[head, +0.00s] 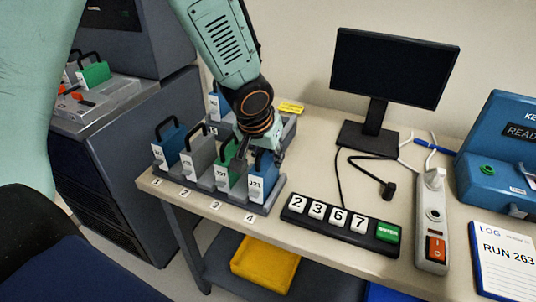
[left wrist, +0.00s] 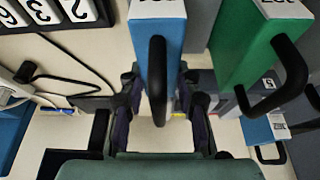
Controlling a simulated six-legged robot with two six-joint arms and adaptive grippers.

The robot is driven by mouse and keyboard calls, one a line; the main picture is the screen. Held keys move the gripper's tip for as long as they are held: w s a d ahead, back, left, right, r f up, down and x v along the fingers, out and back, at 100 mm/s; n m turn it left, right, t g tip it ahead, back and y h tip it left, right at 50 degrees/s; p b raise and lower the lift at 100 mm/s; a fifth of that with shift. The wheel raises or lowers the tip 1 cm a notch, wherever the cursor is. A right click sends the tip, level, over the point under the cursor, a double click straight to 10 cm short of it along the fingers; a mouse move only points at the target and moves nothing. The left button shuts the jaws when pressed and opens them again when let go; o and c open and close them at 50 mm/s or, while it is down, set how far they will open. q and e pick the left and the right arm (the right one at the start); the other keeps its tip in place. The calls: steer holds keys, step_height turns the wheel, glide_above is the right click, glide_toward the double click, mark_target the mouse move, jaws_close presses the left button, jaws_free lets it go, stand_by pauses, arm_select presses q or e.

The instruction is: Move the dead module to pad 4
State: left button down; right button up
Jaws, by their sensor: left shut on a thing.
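A blue module with a white J21 label (head: 262,178) stands upright at the pad 4 end of the front rack (head: 234,202). My left gripper (head: 262,148) is over its top and shut on it. In the left wrist view the blue module (left wrist: 158,50) and its black handle lie between the two fingers (left wrist: 160,112). Whether its base is fully seated is hidden. A green module (head: 228,172) is at pad 3, a grey module (head: 197,158) at pad 2, and a blue module (head: 169,142) at pad 1. My right gripper is not in view.
Behind stands another rack with a blue module (head: 214,106). A number block (head: 341,222) is close on the right. Beyond are a monitor (head: 392,68), a power strip (head: 433,222) and a log sheet (head: 504,260). The green module stands close beside the held one.

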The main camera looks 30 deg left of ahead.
arm_select(q)
steer(key=shift+w+f, duration=0.1)
steer(key=shift+f, duration=0.05)
steer(key=c, duration=0.9)
jaws_free()
steer(key=shift+o, duration=0.2)
steer(key=v, duration=1.2)
